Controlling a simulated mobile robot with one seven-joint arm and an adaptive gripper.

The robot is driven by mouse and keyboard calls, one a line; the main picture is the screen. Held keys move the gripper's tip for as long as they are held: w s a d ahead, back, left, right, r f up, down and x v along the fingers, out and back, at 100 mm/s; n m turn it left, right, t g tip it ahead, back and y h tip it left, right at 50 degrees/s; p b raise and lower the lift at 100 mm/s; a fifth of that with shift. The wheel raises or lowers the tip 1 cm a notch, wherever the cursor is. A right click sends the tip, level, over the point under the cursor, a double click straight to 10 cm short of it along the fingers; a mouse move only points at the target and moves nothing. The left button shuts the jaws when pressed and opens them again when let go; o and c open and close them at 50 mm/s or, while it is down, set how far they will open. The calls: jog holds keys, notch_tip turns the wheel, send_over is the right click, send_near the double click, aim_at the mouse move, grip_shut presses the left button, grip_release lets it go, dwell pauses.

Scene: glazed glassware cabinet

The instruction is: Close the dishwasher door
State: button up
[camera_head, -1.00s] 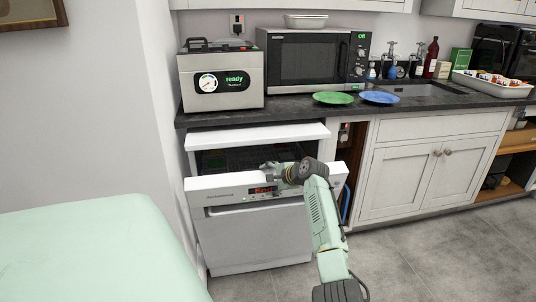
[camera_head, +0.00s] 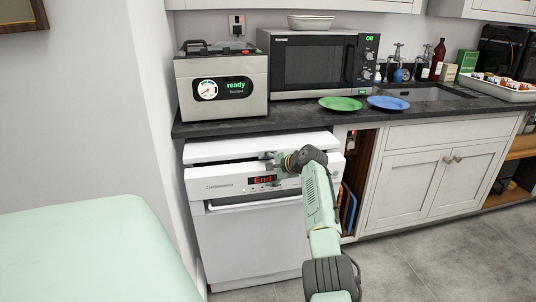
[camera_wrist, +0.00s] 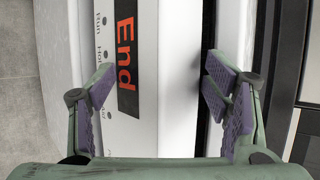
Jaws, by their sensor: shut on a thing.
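The white dishwasher door (camera_head: 250,240) stands nearly upright under the counter. A narrow dark gap shows between its top edge and the dishwasher body (camera_head: 225,147). My gripper (camera_head: 270,160) is at the door's top edge, right of the middle, next to the red "End" display (camera_head: 263,180). In the wrist view my gripper's fingers (camera_wrist: 160,88) straddle the top of the door (camera_wrist: 170,60), one on the display side and one in the dark gap behind. The gripper is shut on the door. The inside of the dishwasher is hidden.
The dark countertop (camera_head: 300,118) overhangs above, with a microwave (camera_head: 315,65), a steel appliance (camera_head: 220,88) and green (camera_head: 340,104) and blue (camera_head: 388,103) plates. A pale green surface (camera_head: 90,250) lies at lower left. The grey floor (camera_head: 430,260) is free at right.

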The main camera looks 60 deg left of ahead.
jog(key=shift+w+d+f, duration=0.15)
jog(key=shift+f, duration=0.55)
jog(key=o, duration=1.2)
